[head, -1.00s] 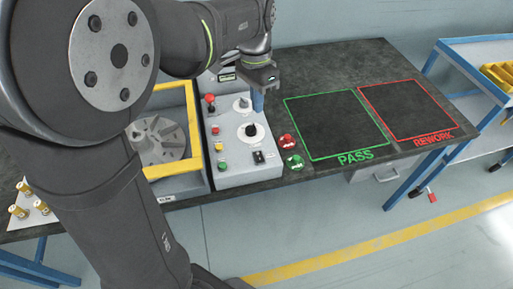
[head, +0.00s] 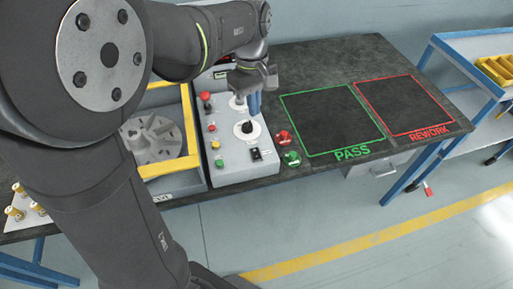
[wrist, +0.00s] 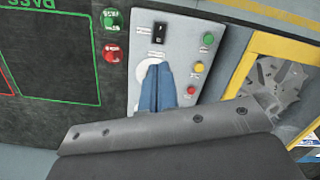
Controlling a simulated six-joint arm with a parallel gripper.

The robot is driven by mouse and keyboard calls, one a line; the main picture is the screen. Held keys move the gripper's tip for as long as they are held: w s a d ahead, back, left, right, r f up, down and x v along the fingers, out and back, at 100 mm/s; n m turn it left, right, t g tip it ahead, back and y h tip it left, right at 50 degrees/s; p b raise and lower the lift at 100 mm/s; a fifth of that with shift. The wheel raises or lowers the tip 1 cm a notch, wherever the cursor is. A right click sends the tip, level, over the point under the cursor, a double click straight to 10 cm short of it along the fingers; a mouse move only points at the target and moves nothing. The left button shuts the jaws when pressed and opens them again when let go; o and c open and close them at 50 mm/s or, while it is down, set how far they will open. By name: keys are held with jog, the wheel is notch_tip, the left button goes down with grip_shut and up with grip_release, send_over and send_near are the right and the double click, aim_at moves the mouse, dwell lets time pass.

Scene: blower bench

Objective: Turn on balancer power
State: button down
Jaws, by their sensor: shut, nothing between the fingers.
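The balancer's control panel (head: 232,172) is a light grey sloped box on the bench. It carries a black rocker switch (head: 256,154) near its front right, which also shows at the top of the panel in the wrist view (wrist: 158,33). A black knob on a white dial (head: 247,127) sits behind the switch. My gripper (head: 255,105) has blue fingers, shut and empty, just above the panel behind the knob. In the wrist view the shut fingers (wrist: 157,80) cover most of the white dial and hide the knob. I cannot tell whether they touch anything.
Red, yellow and green buttons (head: 217,146) line the panel's left side, with a red mushroom button (head: 204,96) behind. A yellow-framed enclosure (head: 190,120) holding a grey rotor (head: 152,140) stands left. Red (head: 283,137) and green (head: 292,158) buttons sit right, before the PASS area (head: 332,118).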

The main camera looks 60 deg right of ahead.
aim_at(257, 156)
jog(key=n, duration=0.8)
jog(key=f+n, duration=0.1)
jog(key=n, duration=0.4)
jog(key=shift+s+a, duration=0.2)
jog(key=shift+a, duration=0.05)
jog(key=f, duration=0.4)
jog(key=s+f, duration=0.1)
jog(key=f, duration=0.4)
jog(key=a+f, duration=0.1)
jog(key=f, duration=0.4)
jog(key=shift+s+a, duration=0.1)
jog(key=shift+s, duration=0.05)
jog(key=shift+a+f, duration=0.1)
jog(key=shift+f, duration=0.15)
